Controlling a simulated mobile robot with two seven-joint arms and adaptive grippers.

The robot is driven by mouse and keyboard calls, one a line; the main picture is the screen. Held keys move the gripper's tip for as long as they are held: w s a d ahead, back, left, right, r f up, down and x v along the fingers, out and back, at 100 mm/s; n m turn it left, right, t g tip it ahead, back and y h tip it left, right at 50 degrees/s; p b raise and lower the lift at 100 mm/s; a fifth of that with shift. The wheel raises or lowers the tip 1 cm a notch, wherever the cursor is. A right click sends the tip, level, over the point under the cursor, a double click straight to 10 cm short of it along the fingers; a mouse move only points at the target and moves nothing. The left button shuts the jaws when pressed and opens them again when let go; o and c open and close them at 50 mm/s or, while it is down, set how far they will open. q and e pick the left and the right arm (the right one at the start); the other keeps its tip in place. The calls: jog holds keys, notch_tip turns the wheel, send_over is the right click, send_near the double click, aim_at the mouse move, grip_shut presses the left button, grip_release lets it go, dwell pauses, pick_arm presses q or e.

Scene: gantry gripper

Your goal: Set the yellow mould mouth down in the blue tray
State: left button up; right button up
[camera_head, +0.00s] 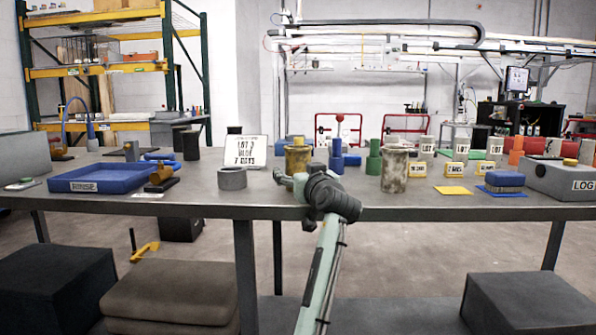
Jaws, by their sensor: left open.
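The blue tray (95,180), labelled RINSE, lies on the left part of the table. A yellowish cylinder (297,160) with a worn rim stands upright in the middle and may be the yellow mould mouth; I cannot tell for certain. My left gripper (281,178) is in front of this cylinder, near the table's front edge, with its fingers pointing left. It is open, and nothing shows between its fingers. The gripper and wrist hide part of the table around the cylinder's foot. My right gripper is out of view.
A grey ring (232,178) stands between the tray and my gripper. An orange-brown fitting (160,174) on a dark base is by the tray's right end. A white sign (246,151) stands behind. A worn grey cylinder (394,170) and several labelled blocks fill the right side.

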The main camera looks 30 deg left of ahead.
pick_arm(q)
jog(key=c, duration=1.3)
jog(key=shift+d+r, duration=0.1)
